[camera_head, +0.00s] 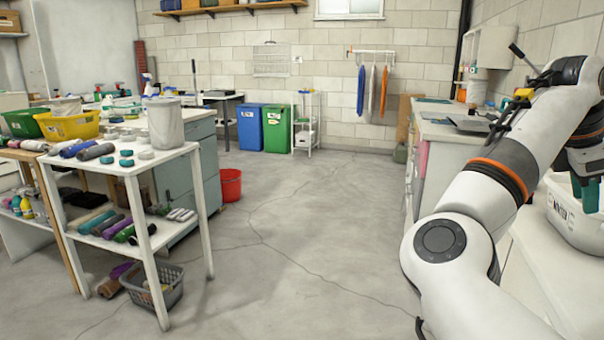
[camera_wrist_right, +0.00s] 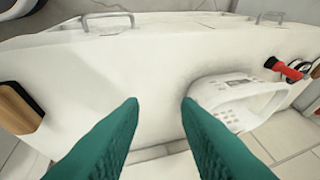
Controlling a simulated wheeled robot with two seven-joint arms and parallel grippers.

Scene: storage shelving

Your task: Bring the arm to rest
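My right arm (camera_head: 455,245) reaches up along the right side of the head view, over the white counter. My right gripper (camera_head: 587,192) is at the far right edge, pointing down beside a white labelled bin (camera_head: 572,222). Its teal fingers also show in the right wrist view (camera_wrist_right: 160,105), spread apart with nothing between them. Beyond them is a white surface with metal handles (camera_wrist_right: 108,20). My left arm and left gripper are not in view.
In the wrist view, a white basket (camera_wrist_right: 235,97) and a red-handled tool (camera_wrist_right: 289,70) are at the right. In the head view, a white shelf table (camera_head: 118,165) with rolled cloths stands left, near a red bucket (camera_head: 231,186). The middle floor is clear.

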